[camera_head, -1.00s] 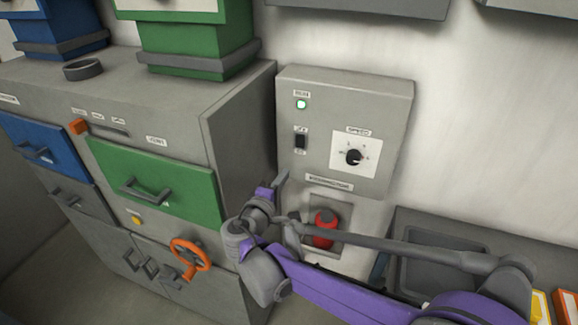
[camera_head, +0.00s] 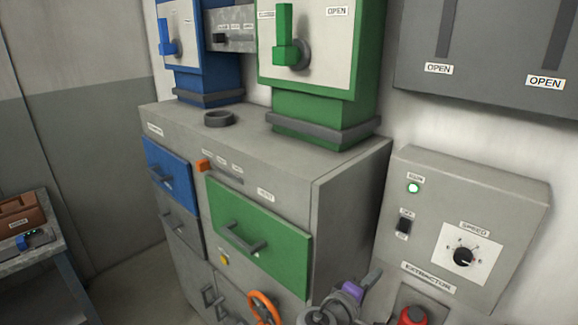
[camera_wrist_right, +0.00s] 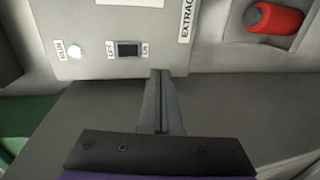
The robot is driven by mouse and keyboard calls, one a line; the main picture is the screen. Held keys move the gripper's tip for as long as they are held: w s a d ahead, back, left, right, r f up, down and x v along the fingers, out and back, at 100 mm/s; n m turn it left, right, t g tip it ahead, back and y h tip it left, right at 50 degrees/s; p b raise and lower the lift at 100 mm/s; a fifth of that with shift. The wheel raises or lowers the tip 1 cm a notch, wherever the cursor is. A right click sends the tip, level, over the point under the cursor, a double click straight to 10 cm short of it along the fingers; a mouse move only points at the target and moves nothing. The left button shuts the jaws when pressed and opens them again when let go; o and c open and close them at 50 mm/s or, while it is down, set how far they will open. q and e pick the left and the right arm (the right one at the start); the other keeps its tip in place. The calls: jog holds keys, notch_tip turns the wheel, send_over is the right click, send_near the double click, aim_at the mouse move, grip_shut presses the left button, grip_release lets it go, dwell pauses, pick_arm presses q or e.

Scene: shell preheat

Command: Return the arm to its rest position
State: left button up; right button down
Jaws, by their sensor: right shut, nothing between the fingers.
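My right gripper (camera_head: 364,284) shows at the bottom of the head view, in front of the cabinet's right side and below the extractor control box (camera_head: 465,230). In the right wrist view its fingers (camera_wrist_right: 160,100) are closed together and empty, pointing toward the lower edge of the control box. No contact with the box can be made out. Most of my right arm is below the head view. My left gripper is not in view.
The grey cabinet (camera_head: 350,195) has a blue drawer (camera_head: 168,178) and a green drawer (camera_head: 258,240). An orange handwheel (camera_head: 263,305) is on its front. A side table (camera_head: 40,245) stands at left.

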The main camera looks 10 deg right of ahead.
jog(key=s+f+m+g+y, duration=0.4)
jog(key=s+f+y, duration=0.2)
jog(key=s+f, duration=0.55)
jog(key=s+a+f+m+y, duration=0.3)
jog(key=s+a+y, duration=0.3)
jog(key=s, duration=0.3)
jog(key=shift+s+a+f+m+g, duration=0.2)
jog(key=shift+s+a+m+g, duration=0.15)
jog(key=shift+a, duration=0.35)
